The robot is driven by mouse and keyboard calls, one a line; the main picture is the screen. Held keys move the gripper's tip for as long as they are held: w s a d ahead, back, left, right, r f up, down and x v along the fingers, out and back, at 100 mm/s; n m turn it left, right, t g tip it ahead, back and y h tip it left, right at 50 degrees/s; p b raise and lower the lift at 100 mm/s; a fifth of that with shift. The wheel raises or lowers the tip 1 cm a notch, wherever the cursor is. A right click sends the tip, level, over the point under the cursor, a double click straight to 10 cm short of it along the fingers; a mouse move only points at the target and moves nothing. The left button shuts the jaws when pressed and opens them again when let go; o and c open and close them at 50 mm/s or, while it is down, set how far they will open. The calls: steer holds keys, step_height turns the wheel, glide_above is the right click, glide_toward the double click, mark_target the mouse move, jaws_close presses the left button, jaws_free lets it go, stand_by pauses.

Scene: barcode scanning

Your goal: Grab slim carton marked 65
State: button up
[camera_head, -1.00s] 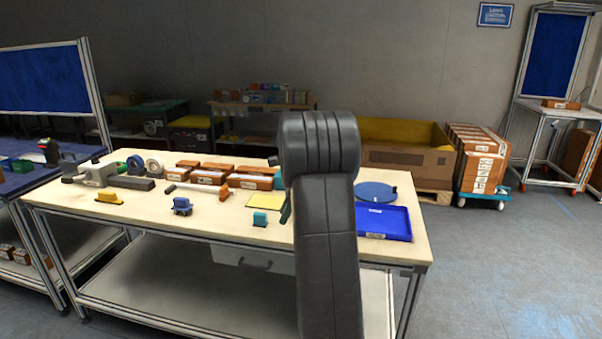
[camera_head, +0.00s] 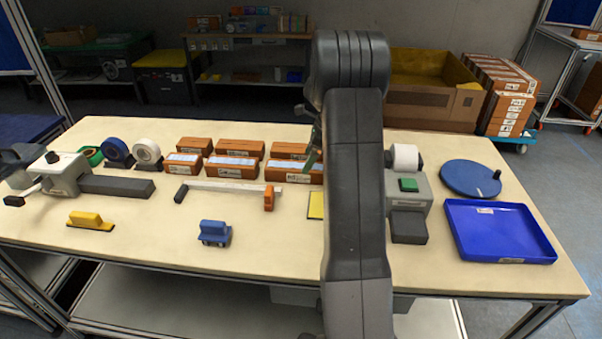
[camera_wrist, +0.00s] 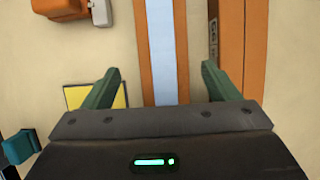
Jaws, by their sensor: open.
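Several slim brown-orange cartons stand in two rows at the back middle of the bench; the front row includes a left carton (camera_head: 183,163), a middle carton (camera_head: 232,167) and a right carton (camera_head: 285,176), with pale blue tops and white labels. The number 65 is not legible on any. My gripper (camera_wrist: 161,56) is open, its two green fingers pointing down over a carton with a pale blue strip (camera_wrist: 166,50). That carton lies between the fingers in the wrist view, and I see no grip on it. In the head view my arm hides most of the gripper.
A taller brown carton (camera_wrist: 256,45) is close by the right finger. A yellow pad (camera_wrist: 75,95) lies near the left finger. A label-roll device (camera_head: 408,190), a blue tray (camera_head: 498,232) and a blue disc (camera_head: 470,178) are at the right.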

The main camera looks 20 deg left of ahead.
mark_target(300, 166)
steer(key=shift+a+f, duration=1.15)
steer(key=shift+f, duration=0.05)
steer(key=shift+s+a+f+p, duration=0.1)
steer(key=shift+f+p, duration=0.2)
steer(key=shift+f, duration=0.3)
